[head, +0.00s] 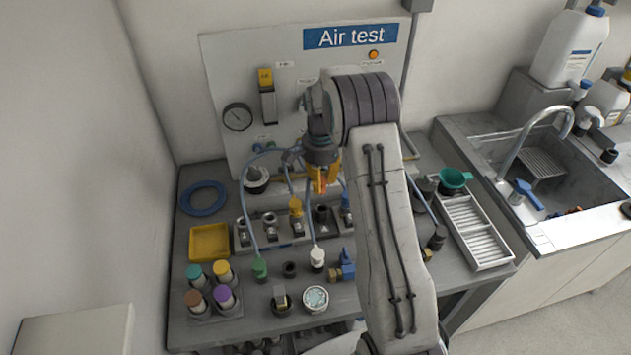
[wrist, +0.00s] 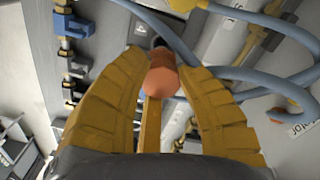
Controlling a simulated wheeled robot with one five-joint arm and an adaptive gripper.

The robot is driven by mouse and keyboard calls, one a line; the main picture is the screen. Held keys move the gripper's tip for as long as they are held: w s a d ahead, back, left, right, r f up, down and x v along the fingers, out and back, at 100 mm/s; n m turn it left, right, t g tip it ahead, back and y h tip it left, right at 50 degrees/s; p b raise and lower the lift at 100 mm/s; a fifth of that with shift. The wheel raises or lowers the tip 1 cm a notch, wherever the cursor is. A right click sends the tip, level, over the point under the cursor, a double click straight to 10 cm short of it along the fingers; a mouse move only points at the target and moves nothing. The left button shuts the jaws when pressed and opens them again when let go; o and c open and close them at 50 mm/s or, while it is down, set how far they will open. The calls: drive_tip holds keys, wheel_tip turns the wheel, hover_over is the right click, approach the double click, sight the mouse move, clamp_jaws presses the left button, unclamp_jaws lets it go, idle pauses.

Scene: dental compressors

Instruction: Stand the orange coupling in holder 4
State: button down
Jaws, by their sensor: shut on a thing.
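My gripper (head: 322,186) has yellow fingers and hangs over the back of the holder row, in front of the test panel. The coupling shows in the head view as a small orange patch (head: 321,185) between the fingers. The holder row (head: 262,240) is a grey rail on the bench with several sockets, some filled with metal or yellow fittings. A dark fitting (head: 321,214) stands below my gripper. I cannot read the holder numbers, and my arm hides the rail's right end.
Blue hoses (head: 270,160) loop close around my gripper. A yellow tray (head: 209,243), a bottle rack (head: 213,305) and a blue valve (head: 342,265) are on the bench. A white slatted tray (head: 475,232) and a sink (head: 540,160) lie to the right.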

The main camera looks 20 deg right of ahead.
sight(322, 192)
drive_tip(key=shift+w+d+r+m, duration=0.15)
drive_tip(key=shift+d+m, duration=0.2)
drive_tip(key=shift+m, duration=0.75)
drive_tip(key=shift+f, duration=0.2)
drive_tip(key=shift+f+b, duration=1.3)
drive_tip(key=shift+f, duration=1.25)
drive_tip(key=shift+f+b, duration=0.2)
drive_tip(key=shift+b, duration=0.2)
drive_tip(key=shift+f+b, duration=0.9)
drive_tip(key=shift+f, duration=0.25)
drive_tip(key=c, duration=0.9)
unclamp_jaws()
